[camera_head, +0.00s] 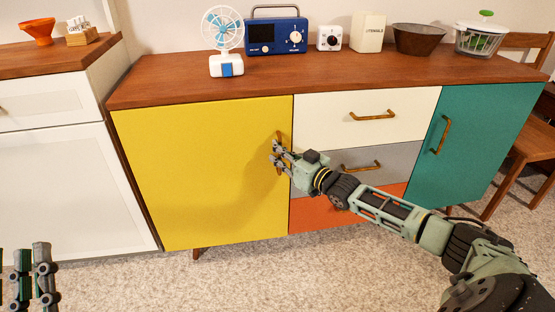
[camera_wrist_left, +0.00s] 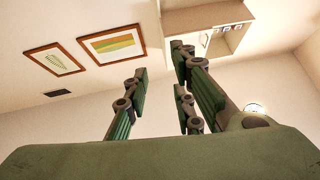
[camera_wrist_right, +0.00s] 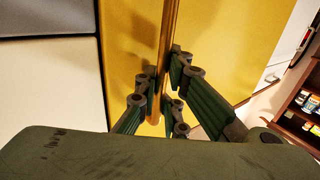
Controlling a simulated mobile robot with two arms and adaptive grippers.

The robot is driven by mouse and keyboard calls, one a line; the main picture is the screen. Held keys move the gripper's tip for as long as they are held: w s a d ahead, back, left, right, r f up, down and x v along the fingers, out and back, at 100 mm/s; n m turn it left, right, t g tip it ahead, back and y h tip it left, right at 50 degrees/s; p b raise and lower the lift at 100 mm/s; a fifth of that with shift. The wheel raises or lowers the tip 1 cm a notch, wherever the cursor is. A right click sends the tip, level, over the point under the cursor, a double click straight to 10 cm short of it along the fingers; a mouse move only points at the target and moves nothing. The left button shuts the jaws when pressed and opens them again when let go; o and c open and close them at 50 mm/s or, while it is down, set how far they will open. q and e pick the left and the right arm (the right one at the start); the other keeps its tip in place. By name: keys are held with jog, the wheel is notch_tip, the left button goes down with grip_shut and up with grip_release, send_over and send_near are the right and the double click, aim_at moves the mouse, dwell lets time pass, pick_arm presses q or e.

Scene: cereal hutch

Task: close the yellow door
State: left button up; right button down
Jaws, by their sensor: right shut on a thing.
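The yellow door (camera_head: 200,165) is the left front of the wooden-topped cabinet. It looks about flush with the drawer fronts beside it; a small gap is hard to rule out. Its upright brass handle (camera_wrist_right: 168,50) is near its right edge. My right gripper (camera_head: 276,155) is at this handle, and in the right wrist view its fingers (camera_wrist_right: 162,95) are shut around the bar. The fingers hide part of the handle in the head view. My left gripper (camera_head: 30,262) is at the lower left of the head view, away from the door. Its fingers (camera_wrist_left: 160,85) are apart and empty.
White (camera_head: 365,115), grey (camera_head: 390,160) and orange drawers are right of the door, then a teal door (camera_head: 480,140). A fan (camera_head: 225,45), blue radio (camera_head: 277,37) and bowl (camera_head: 420,40) stand on top. A white cabinet (camera_head: 60,180) is at left. Carpet (camera_head: 230,285) in front is clear.

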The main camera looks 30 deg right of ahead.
pick_arm(q)
jog(key=shift+s+r+t, duration=0.7)
jog(key=shift+s+r, duration=0.25)
jog(key=shift+r, duration=0.05)
pick_arm(e)
jog(key=shift+w+d, duration=0.3)
jog(key=shift+d, duration=0.25)
jog(key=c, duration=2.1)
grip_release()
jog(key=shift+d, duration=0.15)
pick_arm(q)
jog(key=shift+d, duration=0.15)
pick_arm(e)
jog(key=shift+a, duration=0.3)
jog(key=s, duration=0.4)
jog(key=s+d, duration=0.1)
jog(key=s, duration=0.3)
jog(key=s+d, duration=0.1)
jog(key=s, duration=0.2)
jog(key=shift+s+d, duration=0.25)
jog(key=shift+s, duration=0.15)
